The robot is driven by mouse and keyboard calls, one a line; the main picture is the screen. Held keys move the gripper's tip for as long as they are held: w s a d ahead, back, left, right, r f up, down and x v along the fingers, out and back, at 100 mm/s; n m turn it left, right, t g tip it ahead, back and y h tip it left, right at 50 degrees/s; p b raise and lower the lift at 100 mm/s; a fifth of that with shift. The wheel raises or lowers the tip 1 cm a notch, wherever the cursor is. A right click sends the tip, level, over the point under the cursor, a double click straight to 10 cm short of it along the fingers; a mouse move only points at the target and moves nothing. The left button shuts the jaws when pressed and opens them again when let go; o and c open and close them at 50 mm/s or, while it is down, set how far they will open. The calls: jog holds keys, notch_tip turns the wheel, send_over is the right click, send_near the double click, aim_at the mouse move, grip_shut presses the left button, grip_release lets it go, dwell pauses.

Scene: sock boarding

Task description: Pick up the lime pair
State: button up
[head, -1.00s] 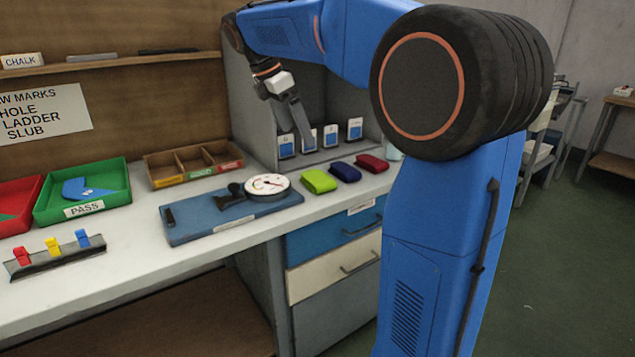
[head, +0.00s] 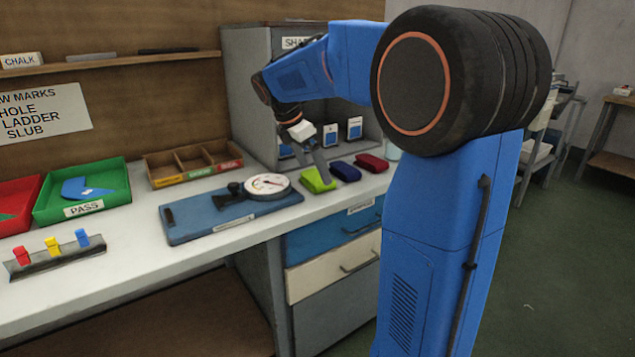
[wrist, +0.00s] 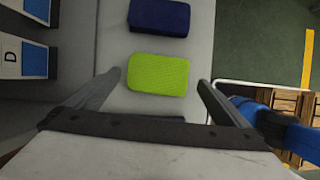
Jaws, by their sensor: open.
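The lime pair (head: 317,181) is a folded, bright lime bundle lying on the light worktop, right of the blue board with the dial. In the head view my gripper (head: 321,172) is over it, and a finger hides part of the pair. In the wrist view the lime pair (wrist: 158,74) lies ahead of and between the two spread fingertips of my gripper (wrist: 160,78), with a gap on each side. My gripper is open and holds nothing. I cannot tell the exact height of the fingertips above the worktop.
A navy pair (head: 344,171) lies close beside the lime one, with a dark red pair (head: 371,163) beyond it. The blue board (head: 190,221) with a dial gauge (head: 267,185) is to the left. A grey cubby with labelled cards (head: 354,129) stands behind.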

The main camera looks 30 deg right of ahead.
jog(key=shift+x, duration=1.35)
jog(key=shift+c, duration=0.3)
jog(key=c, duration=0.8)
jog(key=shift+c, duration=0.2)
